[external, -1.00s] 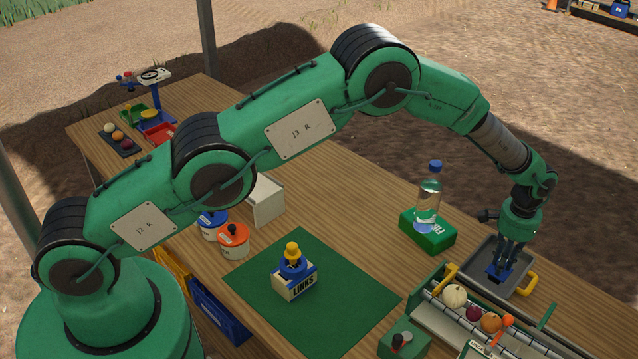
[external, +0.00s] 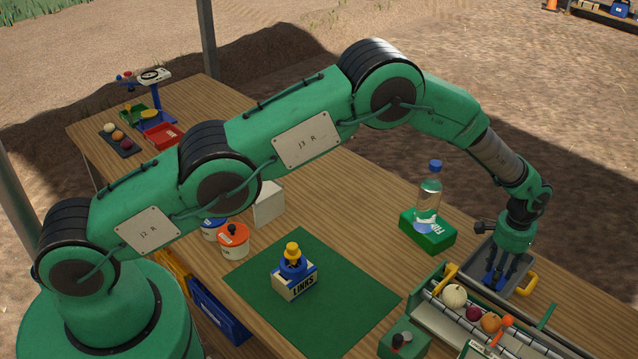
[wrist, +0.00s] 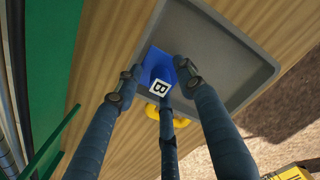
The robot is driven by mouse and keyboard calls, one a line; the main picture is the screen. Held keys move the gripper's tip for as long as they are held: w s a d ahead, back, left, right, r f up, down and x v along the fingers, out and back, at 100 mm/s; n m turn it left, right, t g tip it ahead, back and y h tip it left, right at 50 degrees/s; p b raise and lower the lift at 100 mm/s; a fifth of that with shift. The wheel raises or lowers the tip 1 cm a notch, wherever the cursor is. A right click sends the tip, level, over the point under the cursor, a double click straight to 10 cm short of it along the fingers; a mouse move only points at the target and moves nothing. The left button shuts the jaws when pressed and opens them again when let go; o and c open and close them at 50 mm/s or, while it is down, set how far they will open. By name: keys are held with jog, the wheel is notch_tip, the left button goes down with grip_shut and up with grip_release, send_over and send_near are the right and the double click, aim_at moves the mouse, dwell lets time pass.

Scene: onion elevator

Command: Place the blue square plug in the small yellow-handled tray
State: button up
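The blue square plug (wrist: 157,62), with a white face marked B, is between the fingertips of my gripper (wrist: 156,78) in the wrist view. The fingers are closed around it. The grey tray (wrist: 232,38) lies beneath, and the plug overlaps its near-left edge in that view. Its yellow handle (wrist: 179,123) shows partly behind the fingers. In the external view my gripper (external: 496,274) points down over the grey tray (external: 517,262), whose yellow handle (external: 531,285) is at right. I cannot tell if the plug touches the tray.
A green box (external: 428,238) with a water bottle (external: 429,190) on it stands left of the tray. A sorter (external: 430,312) with several vegetables is in front. A green mat (external: 345,310) holds a LINKS block with a figure. Wood between mat and box is clear.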

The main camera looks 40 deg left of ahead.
jog(key=shift+r, duration=0.2)
notch_tip(320, 180, up, 12)
dwell(0.9)
dwell(0.5)
